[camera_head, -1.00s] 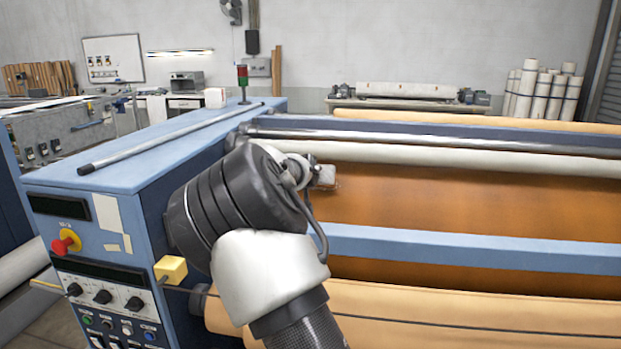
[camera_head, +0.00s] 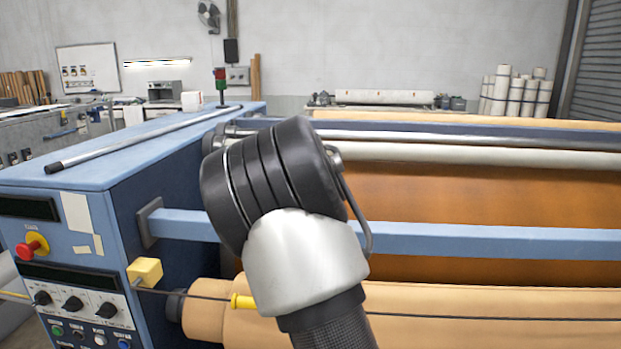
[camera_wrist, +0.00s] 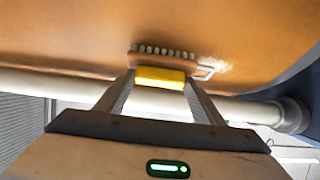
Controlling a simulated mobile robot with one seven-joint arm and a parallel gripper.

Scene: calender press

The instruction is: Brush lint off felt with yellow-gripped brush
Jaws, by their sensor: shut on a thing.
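In the wrist view my gripper (camera_wrist: 160,80) is shut on the yellow grip of the brush (camera_wrist: 160,74). The brush's row of pale bristles (camera_wrist: 163,50) lies at the orange-brown felt (camera_wrist: 80,30); I cannot tell how firmly it touches. A whitish patch of lint (camera_wrist: 214,66) shows just right of the brush. In the head view the felt (camera_head: 480,195) spans the blue press, below the pale roller. My arm hides the gripper and brush there.
A blue crossbar (camera_head: 480,240) runs in front of the felt. Below it are a tan roll (camera_head: 480,300) and a dark cord with a yellow piece (camera_head: 242,301). The control panel has a red stop button (camera_head: 27,251). A metal rod (camera_head: 140,140) lies on the housing top.

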